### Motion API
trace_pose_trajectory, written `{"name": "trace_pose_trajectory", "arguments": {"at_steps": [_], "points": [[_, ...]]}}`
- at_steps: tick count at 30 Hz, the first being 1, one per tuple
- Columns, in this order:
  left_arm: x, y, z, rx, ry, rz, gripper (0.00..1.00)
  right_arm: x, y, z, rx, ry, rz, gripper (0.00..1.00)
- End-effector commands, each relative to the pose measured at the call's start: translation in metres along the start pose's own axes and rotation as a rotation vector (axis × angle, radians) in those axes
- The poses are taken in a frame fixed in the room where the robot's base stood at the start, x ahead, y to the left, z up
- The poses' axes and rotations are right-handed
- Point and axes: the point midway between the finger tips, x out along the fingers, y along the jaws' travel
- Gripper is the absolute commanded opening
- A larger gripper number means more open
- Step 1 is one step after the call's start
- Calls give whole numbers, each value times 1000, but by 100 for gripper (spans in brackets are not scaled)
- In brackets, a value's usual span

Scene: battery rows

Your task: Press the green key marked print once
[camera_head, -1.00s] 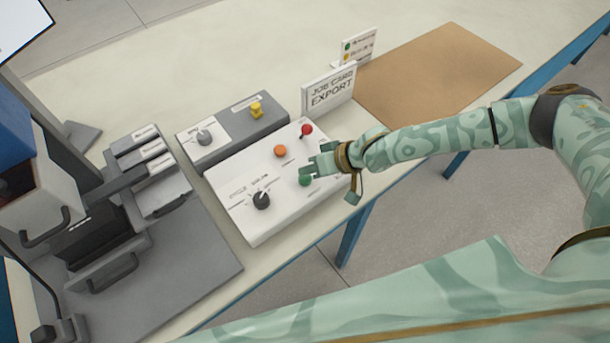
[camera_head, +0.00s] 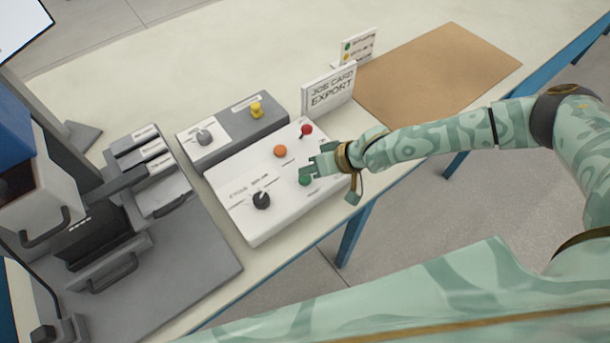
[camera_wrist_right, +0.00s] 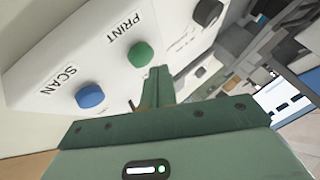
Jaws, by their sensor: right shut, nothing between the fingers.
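The green key (camera_head: 305,180) sits on the white sloped panel (camera_head: 250,221), near its front right edge. In the right wrist view the green key (camera_wrist_right: 140,54) is a round cap beside the label PRINT. My right gripper (camera_head: 308,168) is shut and empty, with its fingertips close over the green key in the head view. In the right wrist view the fingertips (camera_wrist_right: 157,72) are just beside the green cap; I cannot tell whether they touch it. My left gripper is not in view.
A blue key (camera_wrist_right: 90,97) marked SCAN is next to the green one. The panel also has an orange key (camera_head: 280,151), a red switch (camera_head: 306,130) and a black knob (camera_head: 261,200). A grey box (camera_head: 225,138) and a JOB CARD EXPORT sign (camera_head: 330,88) stand behind.

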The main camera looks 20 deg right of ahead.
Motion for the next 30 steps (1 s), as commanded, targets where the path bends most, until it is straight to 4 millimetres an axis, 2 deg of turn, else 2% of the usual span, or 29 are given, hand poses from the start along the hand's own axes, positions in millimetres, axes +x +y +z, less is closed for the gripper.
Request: {"name": "trace_pose_trajectory", "arguments": {"at_steps": [30], "points": [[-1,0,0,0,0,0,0,7,5,5,0,0,0,0]]}}
